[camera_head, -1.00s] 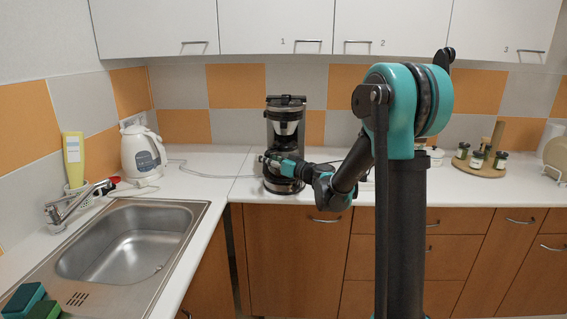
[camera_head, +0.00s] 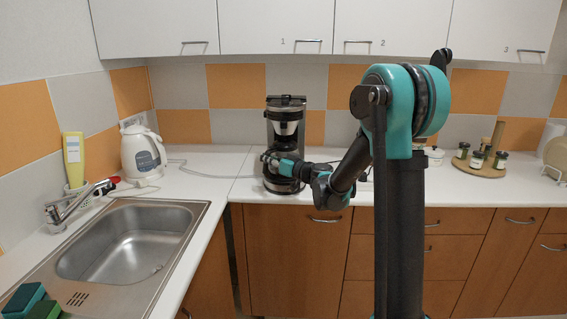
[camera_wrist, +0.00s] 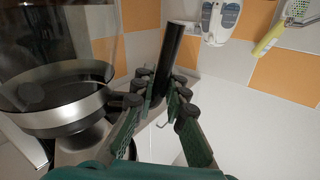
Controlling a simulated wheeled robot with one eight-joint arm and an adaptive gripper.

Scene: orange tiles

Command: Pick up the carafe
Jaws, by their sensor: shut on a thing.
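The carafe stands in the black and silver coffee maker (camera_head: 286,112) at the back counter. In the wrist view, the carafe (camera_wrist: 62,116) fills the left side, with dark clear glass and a metal band. Its black handle (camera_wrist: 169,60) runs between the two fingers of my gripper (camera_wrist: 154,92). The fingers are shut on the handle. I cannot tell whether the carafe is lifted off its base.
A steel sink (camera_head: 128,243) and a yellow bottle (camera_head: 74,160) are farther left. A round wooden tray (camera_head: 479,169) with jars is at right. Wall cabinets (camera_head: 275,27) hang above.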

